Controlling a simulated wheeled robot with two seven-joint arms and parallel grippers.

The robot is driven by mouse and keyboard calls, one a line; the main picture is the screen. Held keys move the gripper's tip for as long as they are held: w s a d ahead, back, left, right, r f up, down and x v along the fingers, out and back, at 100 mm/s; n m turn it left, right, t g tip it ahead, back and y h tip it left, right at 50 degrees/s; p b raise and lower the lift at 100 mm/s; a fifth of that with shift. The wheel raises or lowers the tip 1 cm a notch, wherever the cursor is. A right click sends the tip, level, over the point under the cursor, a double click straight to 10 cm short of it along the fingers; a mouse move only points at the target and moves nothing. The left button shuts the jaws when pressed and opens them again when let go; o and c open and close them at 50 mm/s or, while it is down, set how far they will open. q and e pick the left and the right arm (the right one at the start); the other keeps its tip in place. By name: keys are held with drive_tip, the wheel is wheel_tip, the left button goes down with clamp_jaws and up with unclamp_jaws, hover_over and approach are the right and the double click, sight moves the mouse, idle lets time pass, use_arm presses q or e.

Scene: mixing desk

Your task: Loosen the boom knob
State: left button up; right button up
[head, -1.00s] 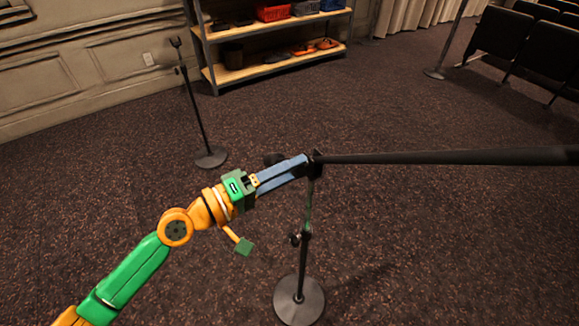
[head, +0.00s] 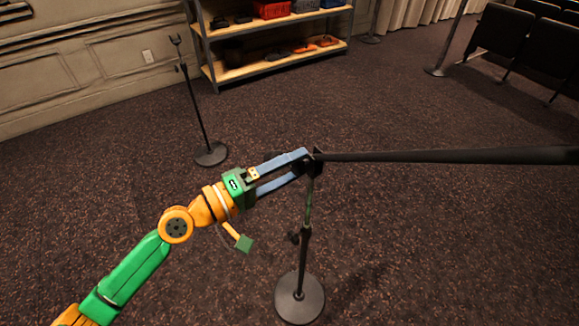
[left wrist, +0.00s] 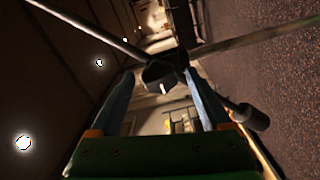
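A black microphone stand has a round base (head: 299,299), an upright pole (head: 305,262) and a long dark boom (head: 440,157) running right from the clamp at its top. The dark boom knob (left wrist: 162,76) shows in the left wrist view, between the fingertips of my left gripper (left wrist: 160,74). In the head view my left gripper (head: 303,163) reaches the clamp from the left, its blue fingers spread apart. The knob is mostly hidden there by the fingers. I cannot tell whether either fingertip touches it. My right gripper is out of view.
A second stand (head: 211,153) stands near the wall at back left. A metal shelf (head: 270,65) with several items is at the back. Dark chairs (head: 525,50) are at the upper right. The carpet around the stand is mostly clear.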

use_arm(q)
drive_tip(key=shift+s+a+f, duration=0.1)
drive_tip(key=shift+a, duration=0.1)
drive_tip(key=b+v, duration=0.4)
drive_tip(key=v, duration=0.2)
drive_tip(key=shift+s+a, duration=0.2)
drive_tip(key=shift+s, duration=0.05)
